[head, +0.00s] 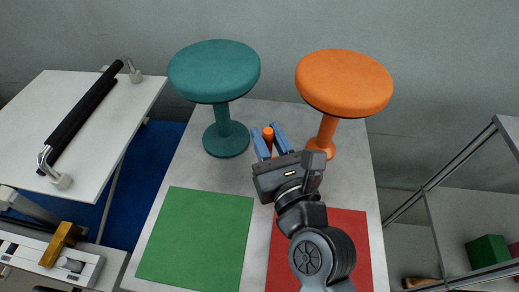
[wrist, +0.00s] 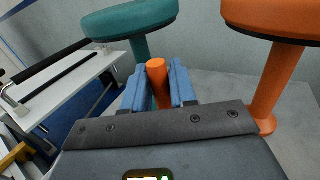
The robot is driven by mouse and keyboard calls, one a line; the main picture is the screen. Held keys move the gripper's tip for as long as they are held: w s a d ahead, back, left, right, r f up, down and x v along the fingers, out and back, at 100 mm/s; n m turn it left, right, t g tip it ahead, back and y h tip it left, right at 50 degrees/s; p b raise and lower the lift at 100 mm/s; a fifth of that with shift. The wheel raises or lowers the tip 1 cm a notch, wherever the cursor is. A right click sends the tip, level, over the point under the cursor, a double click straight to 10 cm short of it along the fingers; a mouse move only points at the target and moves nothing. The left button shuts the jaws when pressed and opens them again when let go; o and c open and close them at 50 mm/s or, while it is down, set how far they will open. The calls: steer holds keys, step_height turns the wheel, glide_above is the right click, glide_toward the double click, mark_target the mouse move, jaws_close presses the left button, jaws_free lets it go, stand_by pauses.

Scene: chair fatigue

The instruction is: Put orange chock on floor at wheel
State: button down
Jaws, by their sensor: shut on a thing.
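A small orange cylinder, which I take to be the orange chock (head: 268,138), is held between the blue fingers of my gripper (head: 267,131). In the wrist view the orange chock (wrist: 157,74) stands up between the two fingers, its lower part hidden behind the gripper's dark body. My gripper is shut on it above the grey panel, between the bases of a teal stool and an orange stool. No wheel can be made out in either view.
The teal stool (head: 214,75) is ahead to the left, the orange stool (head: 343,84) to the right. Green (head: 196,238) and red (head: 347,230) squares lie nearer. A white table with a black bar (head: 88,105) stands left; a shelf holds a green block (head: 487,251) at right.

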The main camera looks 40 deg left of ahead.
steer(key=shift+s+a+f, duration=0.15)
steer(key=shift+a+f, duration=0.3)
steer(key=shift+a, duration=0.35)
steer(key=shift+f+b, duration=1)
steer(key=shift+f, duration=1.05)
steer(key=shift+f, duration=0.15)
steer(key=c, duration=0.9)
jaws_free()
steer(key=b+v, duration=0.1)
steer(key=v, duration=1.1)
